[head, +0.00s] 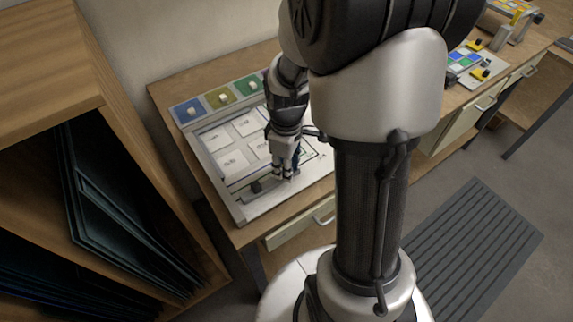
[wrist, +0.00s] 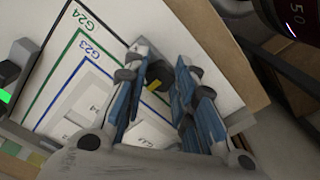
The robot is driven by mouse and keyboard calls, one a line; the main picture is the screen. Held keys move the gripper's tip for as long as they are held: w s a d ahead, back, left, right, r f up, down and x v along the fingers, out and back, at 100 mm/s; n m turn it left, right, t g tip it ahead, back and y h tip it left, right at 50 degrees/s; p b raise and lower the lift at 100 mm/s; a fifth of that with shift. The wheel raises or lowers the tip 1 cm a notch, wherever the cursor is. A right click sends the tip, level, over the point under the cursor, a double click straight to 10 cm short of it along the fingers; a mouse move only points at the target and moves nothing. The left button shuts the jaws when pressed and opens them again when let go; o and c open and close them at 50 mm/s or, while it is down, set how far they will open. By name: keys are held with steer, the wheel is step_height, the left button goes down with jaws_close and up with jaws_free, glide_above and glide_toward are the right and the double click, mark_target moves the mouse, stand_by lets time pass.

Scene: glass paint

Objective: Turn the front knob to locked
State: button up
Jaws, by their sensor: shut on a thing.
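The front knob (wrist: 158,72) is small and dark with a yellow mark, and it sits on the pale board (wrist: 208,62) near its wooden edge in the wrist view. My gripper (wrist: 160,60) has blue-padded fingers on both sides of it and is shut on it. In the head view my gripper (head: 285,175) points down at the front part of the white board (head: 238,208), and the gripped knob is hidden there. Which position the knob's mark points to cannot be read.
Coloured squares (head: 220,97) line the board's back. A wooden shelf (head: 50,60) stands close on the left.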

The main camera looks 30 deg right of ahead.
steer(key=m+p, duration=0.1)
steer(key=m, duration=0.3)
steer(key=shift+a+r, duration=0.1)
steer(key=m+p, duration=0.1)
steer(key=m, duration=0.4)
steer(key=shift+p, duration=0.35)
steer(key=m+p, duration=0.1)
steer(key=m, duration=0.3)
steer(key=shift+a+m, duration=0.1)
steer(key=shift+m, duration=0.2)
steer(key=shift+m+p, duration=0.3)
steer(key=shift+m, duration=1.8)
steer(key=o, duration=1.1)
